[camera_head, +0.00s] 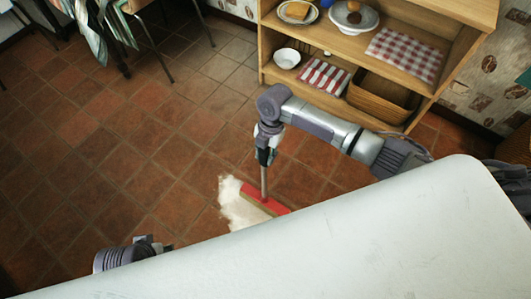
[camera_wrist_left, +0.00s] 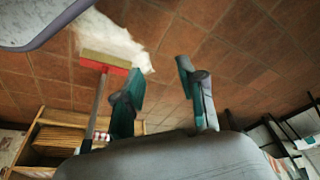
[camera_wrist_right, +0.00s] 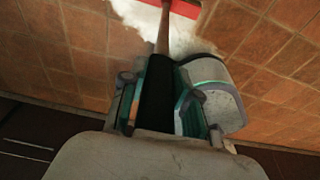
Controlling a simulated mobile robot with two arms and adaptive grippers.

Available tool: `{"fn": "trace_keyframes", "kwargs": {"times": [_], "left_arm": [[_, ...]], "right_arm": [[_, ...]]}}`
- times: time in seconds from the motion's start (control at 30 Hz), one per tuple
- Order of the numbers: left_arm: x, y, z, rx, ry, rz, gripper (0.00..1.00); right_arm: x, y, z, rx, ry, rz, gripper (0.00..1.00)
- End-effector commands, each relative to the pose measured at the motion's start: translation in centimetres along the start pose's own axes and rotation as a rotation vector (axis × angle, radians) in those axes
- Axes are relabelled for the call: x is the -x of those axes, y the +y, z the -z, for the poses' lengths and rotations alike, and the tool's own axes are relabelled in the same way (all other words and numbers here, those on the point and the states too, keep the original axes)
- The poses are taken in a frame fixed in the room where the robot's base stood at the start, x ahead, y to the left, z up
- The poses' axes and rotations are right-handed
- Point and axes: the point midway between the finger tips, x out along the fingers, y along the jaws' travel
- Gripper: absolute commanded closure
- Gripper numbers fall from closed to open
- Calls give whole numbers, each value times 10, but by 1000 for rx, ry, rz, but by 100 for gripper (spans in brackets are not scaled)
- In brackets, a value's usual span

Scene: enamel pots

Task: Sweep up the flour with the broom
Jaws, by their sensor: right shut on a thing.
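The broom has a red head (camera_head: 262,198) standing on the tiled floor and a thin upright handle (camera_head: 264,180). White flour (camera_head: 236,207) lies in a patch along the head's left side; it also shows beside the broom head in the left wrist view (camera_wrist_left: 118,40). My right gripper (camera_head: 265,155) is shut on the broom's handle, whose black grip (camera_wrist_right: 158,92) sits between the fingers in the right wrist view. My left gripper (camera_wrist_left: 160,90) is open and empty above the floor, left of the broom in the head view, where its fingers are mostly hidden.
A wooden shelf unit (camera_head: 262,50) stands behind my right arm, with a white bowl (camera_head: 287,58), checked and striped cloths and a wicker basket (camera_head: 383,97). Chair or table legs (camera_head: 157,45) stand at the upper left. The tiled floor (camera_head: 110,150) left of the flour is clear.

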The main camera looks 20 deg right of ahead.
Motion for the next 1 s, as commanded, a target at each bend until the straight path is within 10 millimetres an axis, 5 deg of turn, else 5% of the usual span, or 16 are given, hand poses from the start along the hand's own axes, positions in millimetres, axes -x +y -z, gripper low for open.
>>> {"fn": "trace_keyframes", "kwargs": {"times": [1.0], "left_arm": [[12, 0, 2, 1, 8, -1, 60]], "right_arm": [[-6, 1, -1, 1, 0, -2, 100]]}}
